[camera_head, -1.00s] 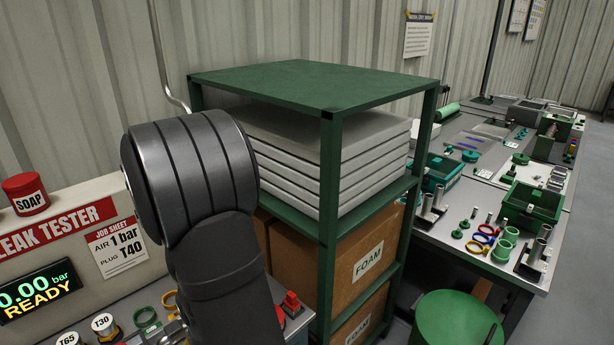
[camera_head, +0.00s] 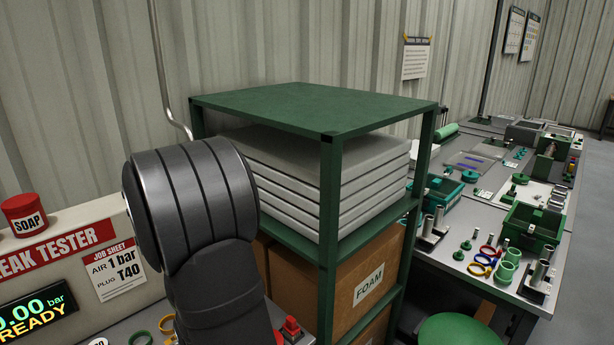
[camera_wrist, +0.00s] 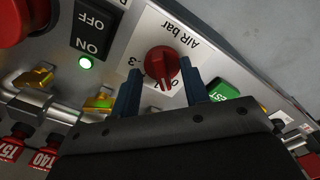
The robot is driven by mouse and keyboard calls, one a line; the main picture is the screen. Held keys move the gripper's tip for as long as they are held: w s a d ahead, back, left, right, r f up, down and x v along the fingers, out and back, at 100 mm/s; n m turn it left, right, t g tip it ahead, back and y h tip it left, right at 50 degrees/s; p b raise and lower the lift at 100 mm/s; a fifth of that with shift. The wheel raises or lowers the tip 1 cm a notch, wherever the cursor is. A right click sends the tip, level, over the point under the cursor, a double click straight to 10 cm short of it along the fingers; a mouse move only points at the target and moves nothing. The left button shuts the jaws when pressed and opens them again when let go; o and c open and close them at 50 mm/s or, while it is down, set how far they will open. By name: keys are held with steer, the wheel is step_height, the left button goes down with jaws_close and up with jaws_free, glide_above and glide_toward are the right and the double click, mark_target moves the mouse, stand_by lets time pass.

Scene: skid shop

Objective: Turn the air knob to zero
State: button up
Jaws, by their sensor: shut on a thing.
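The red air knob (camera_wrist: 161,63) sits on the panel in the wrist view, under the printed label "AIR bar" (camera_wrist: 180,28), which appears upside down. Numbers are printed around it, partly hidden. A light line on the knob runs toward the bottom of the picture; I cannot tell which number it marks. My gripper (camera_wrist: 162,84) has one blue finger on each side of the knob and is shut on it. In the head view my dark arm is in front and the knob is not seen. The tester display (camera_head: 38,312) reads 0.00 bar, READY.
An ON/OFF switch (camera_wrist: 95,28) with a lit green lamp (camera_wrist: 85,62) and a green button (camera_wrist: 222,90) flank the knob. A red part (camera_wrist: 22,18) is at the corner. A green shelf (camera_head: 310,105) stands beside my arm; a job sheet (camera_head: 115,268) reads AIR 1 bar.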

steer(key=shift+s+d+f, duration=0.15)
steer(key=shift+s+f, duration=0.2)
steer(key=shift+f, duration=0.1)
steer(key=shift+w+r, duration=0.1)
steer(key=shift+r, duration=0.4)
step_height(320, 180, up, 2)
steer(key=shift+w+r, duration=0.1)
steer(key=shift+r, duration=2.1)
steer(key=shift+r, duration=2.5)
stand_by(0.7)
steer(key=shift+f, duration=0.1)
